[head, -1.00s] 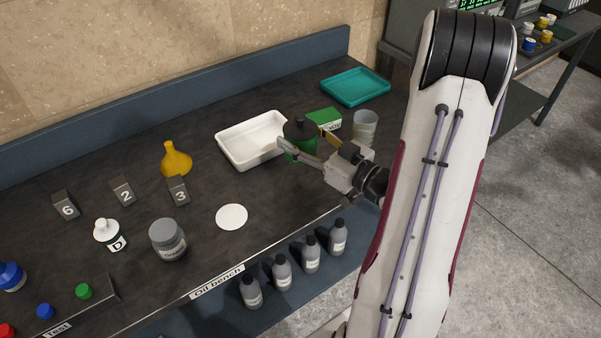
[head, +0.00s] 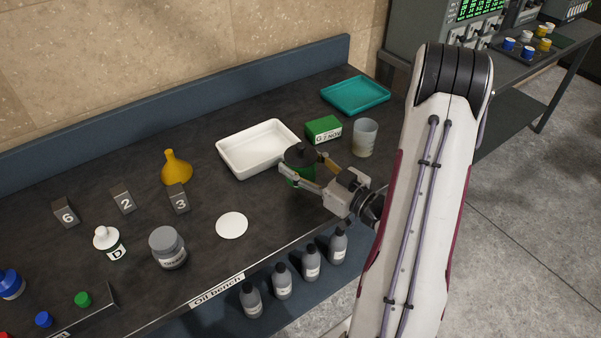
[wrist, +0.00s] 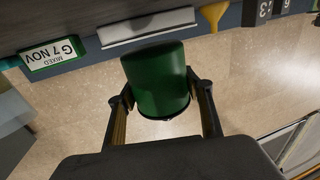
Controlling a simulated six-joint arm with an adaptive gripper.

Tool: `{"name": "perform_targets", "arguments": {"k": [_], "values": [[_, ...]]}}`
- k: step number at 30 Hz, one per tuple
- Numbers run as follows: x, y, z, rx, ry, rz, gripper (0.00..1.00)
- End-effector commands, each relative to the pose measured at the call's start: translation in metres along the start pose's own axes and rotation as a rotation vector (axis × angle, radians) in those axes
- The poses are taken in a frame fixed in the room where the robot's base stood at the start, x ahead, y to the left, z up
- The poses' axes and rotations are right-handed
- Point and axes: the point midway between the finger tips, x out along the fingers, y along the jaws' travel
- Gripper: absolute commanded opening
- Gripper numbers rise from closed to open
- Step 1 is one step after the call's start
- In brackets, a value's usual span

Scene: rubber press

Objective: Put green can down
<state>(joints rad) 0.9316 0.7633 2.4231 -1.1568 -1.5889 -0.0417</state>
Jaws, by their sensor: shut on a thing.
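The green can (head: 301,173) with a black lid is in my gripper (head: 305,178), to the right of the white tray's front right corner in the head view. The fingers sit on both sides of the can. In the wrist view, the can (wrist: 156,80) stands between the two fingers (wrist: 160,100), and its green body fills the middle. My gripper is shut on it. Whether the can's base touches the bench is hidden by the fingers.
A white tray (head: 225,160), a green box (head: 323,130), a translucent cup (head: 365,138) and a teal tray (head: 385,96) stand behind the can. A white disc (head: 232,226) lies front left on the dark bench (head: 270,195). Several grey bottles (head: 311,264) line the front edge below.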

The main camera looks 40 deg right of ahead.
Motion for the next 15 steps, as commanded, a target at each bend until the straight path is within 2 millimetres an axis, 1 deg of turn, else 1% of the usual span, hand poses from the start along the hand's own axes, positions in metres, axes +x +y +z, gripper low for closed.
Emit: {"name": "perform_targets", "arguments": {"k": [7, 15], "values": [[0.0, 0.0, 0.004, 0.001, 0.001, 0.0, 0.22], [0.0, 0.0, 0.023, 0.003, 0.001, 0.0, 0.22]]}}
